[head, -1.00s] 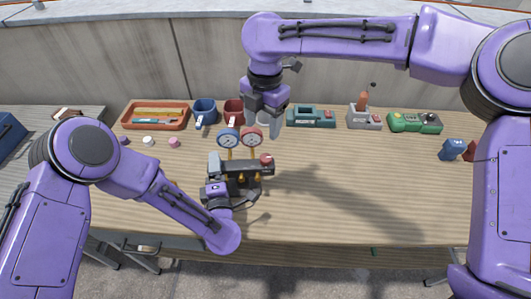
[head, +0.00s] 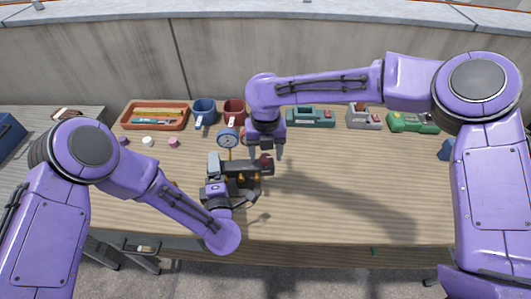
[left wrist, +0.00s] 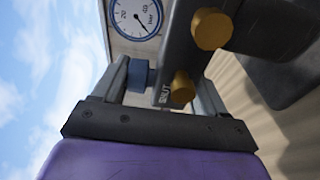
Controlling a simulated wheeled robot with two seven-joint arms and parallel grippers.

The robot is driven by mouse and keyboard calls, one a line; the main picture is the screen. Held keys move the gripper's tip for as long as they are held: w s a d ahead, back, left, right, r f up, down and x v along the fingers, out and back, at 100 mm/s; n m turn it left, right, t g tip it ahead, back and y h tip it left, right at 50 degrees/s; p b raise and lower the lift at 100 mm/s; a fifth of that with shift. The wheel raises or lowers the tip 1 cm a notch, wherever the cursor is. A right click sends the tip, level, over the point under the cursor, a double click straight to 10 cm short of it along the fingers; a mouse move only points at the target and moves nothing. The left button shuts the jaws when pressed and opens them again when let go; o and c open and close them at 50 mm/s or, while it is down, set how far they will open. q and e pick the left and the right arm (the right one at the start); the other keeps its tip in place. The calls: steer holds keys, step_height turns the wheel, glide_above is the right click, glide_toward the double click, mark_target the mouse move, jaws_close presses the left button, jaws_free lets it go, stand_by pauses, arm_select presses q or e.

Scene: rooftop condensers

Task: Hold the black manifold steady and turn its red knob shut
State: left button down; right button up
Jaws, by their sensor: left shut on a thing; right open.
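The black manifold (head: 228,168) stands upright on the wooden table, with a blue-rimmed gauge (head: 228,138) on top and brass fittings below. Its red knob (head: 267,158) is at its right end. My left gripper (head: 217,186) is shut on the manifold's left part.
Small pink and white pieces lie at left. The table right of the manifold is clear.

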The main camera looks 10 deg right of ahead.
steer(key=shift+f, duration=0.4)
steer(key=c, duration=1)
steer(key=shift+c, duration=0.2)
